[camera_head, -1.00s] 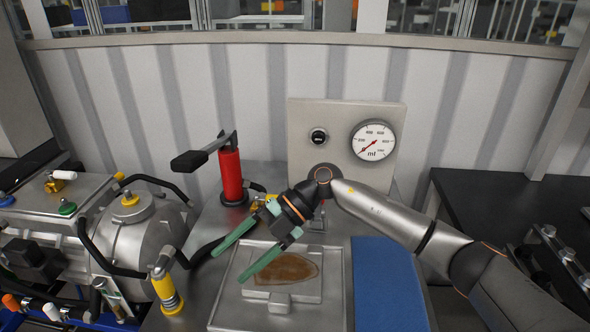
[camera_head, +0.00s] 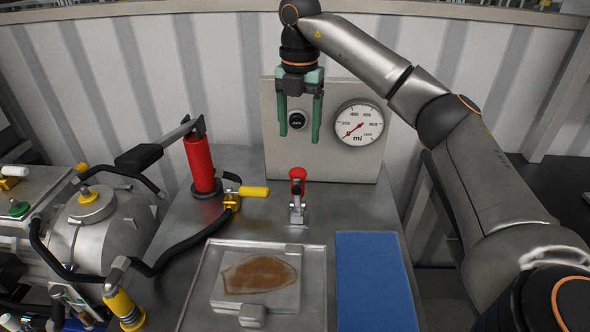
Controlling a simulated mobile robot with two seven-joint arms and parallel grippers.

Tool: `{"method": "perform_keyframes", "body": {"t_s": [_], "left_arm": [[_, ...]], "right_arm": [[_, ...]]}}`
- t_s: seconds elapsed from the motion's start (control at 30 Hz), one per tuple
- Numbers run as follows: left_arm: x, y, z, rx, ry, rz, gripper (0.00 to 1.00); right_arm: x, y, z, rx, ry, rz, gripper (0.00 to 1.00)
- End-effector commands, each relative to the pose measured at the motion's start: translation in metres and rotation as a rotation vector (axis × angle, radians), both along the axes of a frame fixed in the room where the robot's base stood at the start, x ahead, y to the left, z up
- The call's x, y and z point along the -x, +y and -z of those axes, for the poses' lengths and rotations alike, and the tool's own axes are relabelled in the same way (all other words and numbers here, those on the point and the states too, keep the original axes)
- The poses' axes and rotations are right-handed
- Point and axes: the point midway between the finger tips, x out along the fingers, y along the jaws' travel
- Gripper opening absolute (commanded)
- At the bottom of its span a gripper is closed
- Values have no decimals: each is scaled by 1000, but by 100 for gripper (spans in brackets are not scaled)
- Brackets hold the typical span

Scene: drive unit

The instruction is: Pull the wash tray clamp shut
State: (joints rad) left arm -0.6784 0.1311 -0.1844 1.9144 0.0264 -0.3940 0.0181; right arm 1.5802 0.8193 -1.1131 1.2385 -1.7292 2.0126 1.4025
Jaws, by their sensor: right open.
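The wash tray (camera_head: 317,290) is a shallow metal tray on the bench, with a brown-stained plate (camera_head: 262,274) in it. Just behind its far edge stands a small metal clamp (camera_head: 297,213) with a red-tipped handle (camera_head: 297,174) that stands upright. My right gripper (camera_head: 299,138) points down with its green fingers apart and empty. In the picture it hangs above the red handle, in front of the gauge panel, and does not touch the handle. My left gripper is not in view.
A red hand pump (camera_head: 201,164) with a black-gripped lever stands left of the clamp. A yellow-handled valve (camera_head: 253,191) and black hose lie beside it. The panel (camera_head: 322,162) with a dial gauge (camera_head: 358,124) stands behind. A blue mat (camera_head: 374,283) lies right of the tray.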

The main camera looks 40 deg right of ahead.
Motion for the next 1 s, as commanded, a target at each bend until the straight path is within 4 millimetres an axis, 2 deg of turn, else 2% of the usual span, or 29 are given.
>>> {"method": "perform_keyframes", "body": {"t_s": [0.07,0.3,0.5,0.7,0.97,1.0], "left_arm": [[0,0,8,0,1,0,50],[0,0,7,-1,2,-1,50],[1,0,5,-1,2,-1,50],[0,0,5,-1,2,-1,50],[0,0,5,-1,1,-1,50],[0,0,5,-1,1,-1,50]], "right_arm": [[1,0,19,-2,4,-1,70],[1,0,66,-1,4,-2,70],[1,1,97,-3,2,-2,70],[0,1,109,-3,-1,-2,70],[0,1,111,-3,-1,-3,70],[0,1,110,-3,-1,-3,67]]}}
